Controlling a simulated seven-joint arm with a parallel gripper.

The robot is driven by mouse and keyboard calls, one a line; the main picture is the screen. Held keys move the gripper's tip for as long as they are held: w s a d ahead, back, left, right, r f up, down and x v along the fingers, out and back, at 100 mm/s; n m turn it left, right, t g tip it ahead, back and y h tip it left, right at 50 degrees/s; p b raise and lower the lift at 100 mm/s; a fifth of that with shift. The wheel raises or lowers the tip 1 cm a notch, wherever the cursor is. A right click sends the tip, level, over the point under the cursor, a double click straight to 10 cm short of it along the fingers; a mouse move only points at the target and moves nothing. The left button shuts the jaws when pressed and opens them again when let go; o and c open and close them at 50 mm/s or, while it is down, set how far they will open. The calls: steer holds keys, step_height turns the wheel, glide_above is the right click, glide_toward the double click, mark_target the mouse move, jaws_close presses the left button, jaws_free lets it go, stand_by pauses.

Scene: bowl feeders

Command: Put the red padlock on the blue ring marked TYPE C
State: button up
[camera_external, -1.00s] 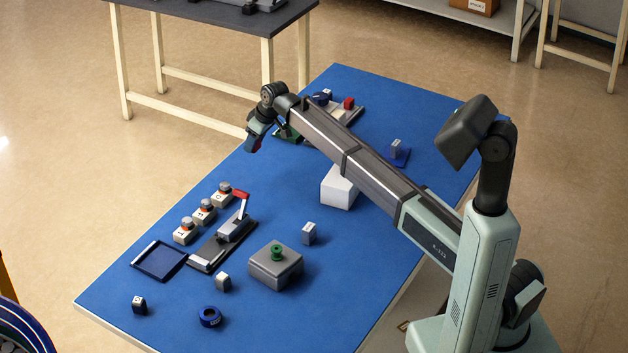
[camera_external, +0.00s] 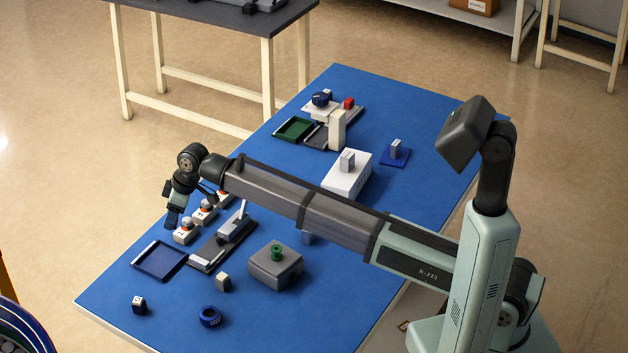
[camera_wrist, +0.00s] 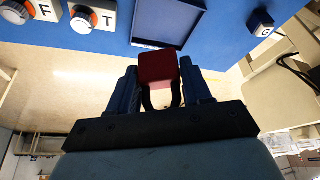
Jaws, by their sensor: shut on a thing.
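The red padlock (camera_wrist: 157,68) with a dark shackle is between the fingers of my gripper (camera_wrist: 160,80) in the wrist view, and my gripper is shut on it. In the external view my gripper (camera_external: 172,215) hangs above the table's left edge, beside the white blocks. The padlock cannot be made out there. A blue ring (camera_external: 210,317) lies flat on the near end of the table, in front of my gripper and apart from it. The lettering on it is too small to read.
A dark blue tray (camera_external: 159,261) lies near my gripper and also shows in the wrist view (camera_wrist: 170,18). White button blocks (camera_external: 184,234), a lever fixture (camera_external: 222,242), a grey box with a green knob (camera_external: 275,267) and small cubes (camera_external: 139,305) stand around. Table is clear around the ring.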

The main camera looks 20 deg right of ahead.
steer(key=s+a+n, duration=0.2)
steer(key=s, duration=1.6)
steer(key=n+g, duration=0.1)
steer(key=n, duration=0.1)
glide_above(203, 314)
steer(key=d, duration=0.2)
steer(key=shift+a+f, duration=0.15)
steer(key=shift+f, duration=5.05)
steer(key=shift+f, duration=0.1)
steer(key=o, duration=1.1)
steer(key=v, duration=1.2)
steer(key=shift+w, duration=0.2)
